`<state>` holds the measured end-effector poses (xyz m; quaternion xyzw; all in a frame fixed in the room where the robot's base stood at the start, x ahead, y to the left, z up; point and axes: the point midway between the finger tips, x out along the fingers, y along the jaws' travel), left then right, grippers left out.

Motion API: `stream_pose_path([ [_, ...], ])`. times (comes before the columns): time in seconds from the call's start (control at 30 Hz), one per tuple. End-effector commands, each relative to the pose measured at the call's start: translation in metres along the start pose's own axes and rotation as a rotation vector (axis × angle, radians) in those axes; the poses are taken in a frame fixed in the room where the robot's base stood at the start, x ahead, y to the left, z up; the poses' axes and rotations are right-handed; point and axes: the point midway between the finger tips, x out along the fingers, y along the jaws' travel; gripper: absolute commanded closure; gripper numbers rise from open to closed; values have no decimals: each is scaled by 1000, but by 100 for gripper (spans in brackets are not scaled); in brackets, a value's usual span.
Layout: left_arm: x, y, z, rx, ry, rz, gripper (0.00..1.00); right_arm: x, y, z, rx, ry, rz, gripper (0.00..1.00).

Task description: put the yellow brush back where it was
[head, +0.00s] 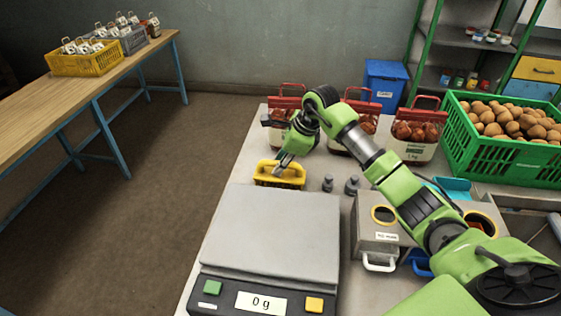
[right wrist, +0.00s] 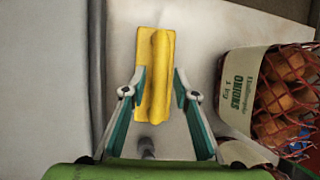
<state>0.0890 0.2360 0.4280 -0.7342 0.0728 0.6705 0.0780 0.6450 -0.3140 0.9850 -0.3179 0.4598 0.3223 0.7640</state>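The yellow brush (head: 265,179) lies on the table behind the scale, below my right gripper (head: 283,165). In the right wrist view the brush (right wrist: 155,45) lies lengthwise between the two fingers of my right gripper (right wrist: 159,74). The fingers are open, one on each side of the brush's near part. I cannot tell whether they touch it. My left gripper is not in view.
The scale (head: 270,230) reads 0 g, its plate empty. Net sacks (head: 416,130) stand along the back, one (right wrist: 275,95) close right of the gripper. Small dark weights (head: 351,185) and a grey box (head: 377,225) are nearby. A green crate (head: 500,155) holds brown produce.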

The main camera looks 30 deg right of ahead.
Motion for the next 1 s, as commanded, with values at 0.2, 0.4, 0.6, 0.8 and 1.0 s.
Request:
stream_pose_path([
  [0.2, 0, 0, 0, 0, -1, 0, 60, 0, 0, 0, 0, 0, 1, 69],
  [0.4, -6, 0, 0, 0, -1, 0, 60, -5, -1, 3, 0, -2, 1, 69],
  [0.6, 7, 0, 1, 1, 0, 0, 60, -35, -2, 0, -2, 0, -6, 69],
  [0.8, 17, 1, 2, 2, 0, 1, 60, -80, -2, 1, -1, -1, -5, 69],
  [1.0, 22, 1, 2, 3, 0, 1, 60, -112, -2, 1, 0, 0, -2, 69],
])
